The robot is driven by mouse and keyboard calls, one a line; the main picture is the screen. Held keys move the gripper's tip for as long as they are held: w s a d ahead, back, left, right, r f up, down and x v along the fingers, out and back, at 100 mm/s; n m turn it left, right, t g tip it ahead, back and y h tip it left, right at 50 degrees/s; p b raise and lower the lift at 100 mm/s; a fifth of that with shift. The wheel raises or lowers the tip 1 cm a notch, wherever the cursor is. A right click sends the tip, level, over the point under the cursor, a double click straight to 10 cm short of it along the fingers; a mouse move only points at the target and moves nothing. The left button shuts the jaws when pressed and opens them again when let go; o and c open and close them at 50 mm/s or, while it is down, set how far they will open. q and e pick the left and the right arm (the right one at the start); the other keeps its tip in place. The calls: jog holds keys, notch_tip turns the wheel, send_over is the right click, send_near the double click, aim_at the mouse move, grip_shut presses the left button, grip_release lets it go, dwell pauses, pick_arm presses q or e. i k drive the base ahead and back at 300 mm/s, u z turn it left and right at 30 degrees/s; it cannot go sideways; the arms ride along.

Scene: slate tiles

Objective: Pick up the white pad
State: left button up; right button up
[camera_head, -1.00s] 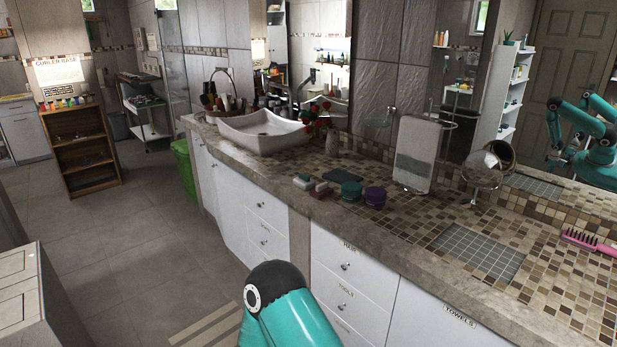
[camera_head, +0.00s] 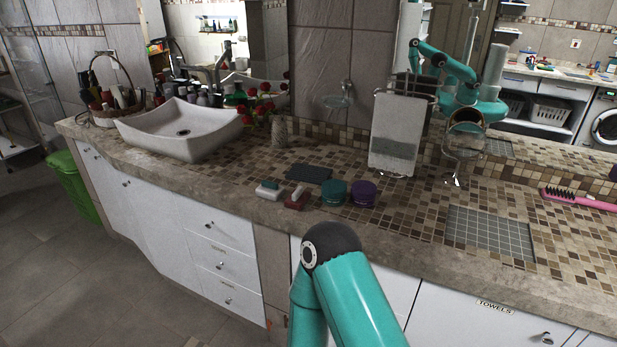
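A small white pad (camera_head: 268,187), with a darker greenish lower part, lies on the tiled counter (camera_head: 240,206) near its front edge. A red pad-like block (camera_head: 297,198) with a pale part lies just to its right. A teal link of one of my arms rises from the bottom middle of the view, in front of the counter and below these blocks. Neither of my grippers shows directly, so I cannot see what they hold. Nothing of mine touches the white pad.
A dark flat mat (camera_head: 308,174) lies behind the blocks. A teal jar (camera_head: 334,193) and a purple jar (camera_head: 364,194) stand to the right. A white sink (camera_head: 180,128), a flower vase (camera_head: 279,132), a towel stand (camera_head: 397,132) and a round mirror (camera_head: 464,140) are around.

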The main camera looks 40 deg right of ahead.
aim_at(269, 190)
jog(key=z, duration=0.25)
jog(key=i, duration=0.85)
jog(key=z, duration=0.25)
jog(key=k, duration=0.9)
jog(key=z, duration=0.2)
jog(key=i, duration=0.9)
jog(key=u, duration=0.1)
